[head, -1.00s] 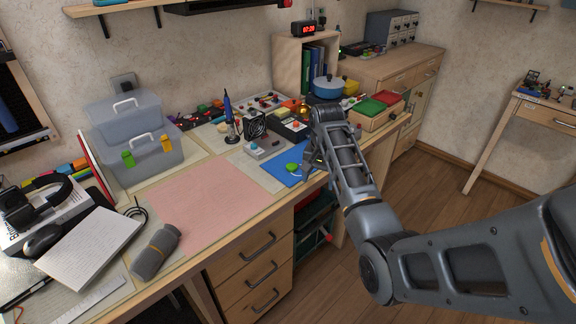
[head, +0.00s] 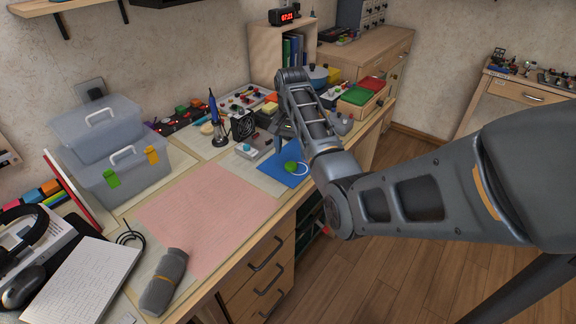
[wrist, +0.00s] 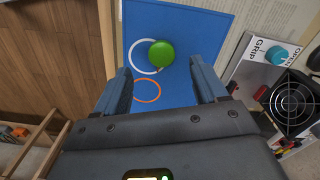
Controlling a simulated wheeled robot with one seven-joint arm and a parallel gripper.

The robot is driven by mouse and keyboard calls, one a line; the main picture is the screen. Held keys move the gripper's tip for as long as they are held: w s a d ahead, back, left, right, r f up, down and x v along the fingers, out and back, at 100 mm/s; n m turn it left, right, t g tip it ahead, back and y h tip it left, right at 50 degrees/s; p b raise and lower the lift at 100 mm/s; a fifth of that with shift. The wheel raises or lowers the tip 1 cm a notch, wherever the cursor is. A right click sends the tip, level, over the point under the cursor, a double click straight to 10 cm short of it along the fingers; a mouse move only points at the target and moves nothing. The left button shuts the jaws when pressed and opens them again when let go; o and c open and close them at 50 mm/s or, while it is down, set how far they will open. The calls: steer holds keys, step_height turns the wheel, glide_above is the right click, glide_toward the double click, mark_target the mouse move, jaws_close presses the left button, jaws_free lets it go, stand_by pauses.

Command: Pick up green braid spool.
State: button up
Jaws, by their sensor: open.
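The green braid spool (wrist: 161,54) lies on a blue mat (wrist: 205,32) in the wrist view, overlapping the edge of a white ring printed there. In the head view the green spool (head: 291,168) is on the blue mat (head: 273,168) near the front edge of the workbench. My gripper (wrist: 166,82) is open and empty in the wrist view. Its two dark blue fingers are spread wide, and the spool shows between and beyond their tips, apart from both. In the head view my arm partly covers the mat's right side and hides most of the gripper.
An orange ring (wrist: 147,90) is marked on the mat. A grey box with a teal knob (wrist: 277,55) and a black fan (wrist: 293,102) stand right of the mat in the wrist view. A pink mat (head: 205,215) lies left of the blue one, clear.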

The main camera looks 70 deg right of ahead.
mark_target(291, 164)
steer(key=shift+w+d+f, duration=0.1)
steer(key=shift+d+f, duration=0.05)
steer(key=shift+f, duration=1.25)
steer(key=shift+d+f, duration=0.1)
steer(key=shift+f, duration=1.25)
steer(key=shift+c, duration=0.5)
steer(key=c, duration=1)
